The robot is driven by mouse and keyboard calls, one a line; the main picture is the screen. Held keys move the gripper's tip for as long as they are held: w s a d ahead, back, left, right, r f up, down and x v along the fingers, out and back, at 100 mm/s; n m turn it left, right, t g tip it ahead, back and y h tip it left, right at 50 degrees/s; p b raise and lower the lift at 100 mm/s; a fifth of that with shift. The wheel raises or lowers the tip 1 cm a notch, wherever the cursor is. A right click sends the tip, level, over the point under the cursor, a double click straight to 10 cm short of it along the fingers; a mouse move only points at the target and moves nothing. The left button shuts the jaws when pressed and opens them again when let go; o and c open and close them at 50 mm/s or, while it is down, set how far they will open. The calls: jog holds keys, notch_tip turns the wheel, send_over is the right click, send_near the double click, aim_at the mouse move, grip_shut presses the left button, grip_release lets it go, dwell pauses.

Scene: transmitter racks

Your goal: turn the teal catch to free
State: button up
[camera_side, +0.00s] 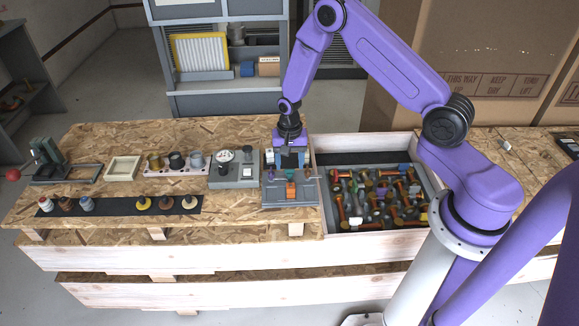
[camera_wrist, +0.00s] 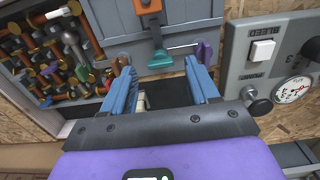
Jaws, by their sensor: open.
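The teal catch (camera_wrist: 160,60) is a small flared piece at the end of a dark bar on a blue-grey panel (camera_wrist: 192,12). An orange piece (camera_wrist: 150,6) sits at the bar's other end, at the top edge of the wrist view. My gripper (camera_wrist: 162,76) has blue fingers spread wide apart, with nothing held between them. The catch shows just beyond the fingertips, between them, and no contact is visible. In the side view my gripper (camera_side: 290,157) is above the back part of the panel (camera_side: 280,200), behind the orange block (camera_side: 291,191).
Beside the catch are a purple lever (camera_wrist: 205,52) and a brown piece (camera_wrist: 117,65). A grey box with a gauge (camera_side: 235,172) stands left of the panel. A wooden crate (camera_side: 365,146) of colourful parts is right of it. The bench front is partly bare.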

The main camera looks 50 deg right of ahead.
aim_at(290, 178)
jog(key=shift+f, duration=1.15)
jog(key=c, duration=1.1)
jog(key=shift+o, duration=0.2)
